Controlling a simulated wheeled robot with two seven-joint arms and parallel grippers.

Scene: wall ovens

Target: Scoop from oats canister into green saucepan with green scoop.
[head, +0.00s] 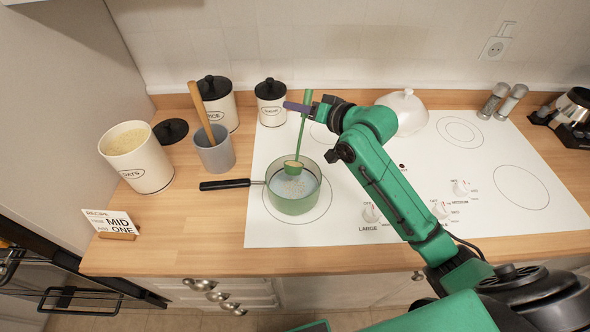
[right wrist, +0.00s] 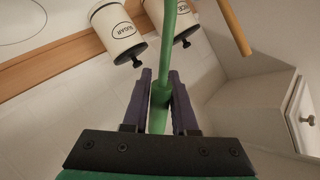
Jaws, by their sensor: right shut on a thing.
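The open oats canister (head: 148,170), white and full of pale oats, stands at the left of the counter. Its black lid (head: 171,131) seems to lie beside it. The green saucepan (head: 294,201) sits on the front left burner, its black handle pointing left, with pale liquid and specks inside. My right gripper (head: 298,107) is shut on the upper handle of the green scoop (head: 301,130); the handle also shows between the jaws in the right wrist view (right wrist: 163,92). The scoop hangs nearly upright, its bowl (head: 293,167) over the saucepan and holding some oats. My left gripper is not in view.
A grey crock (head: 215,153) with a wooden utensil stands between the oats canister and saucepan. Closed rice (head: 219,106) and sugar (head: 271,106) canisters stand behind. A recipe card (head: 110,222) is at front left. A white lidded pot (head: 403,111) and shakers (head: 500,102) stand at the back.

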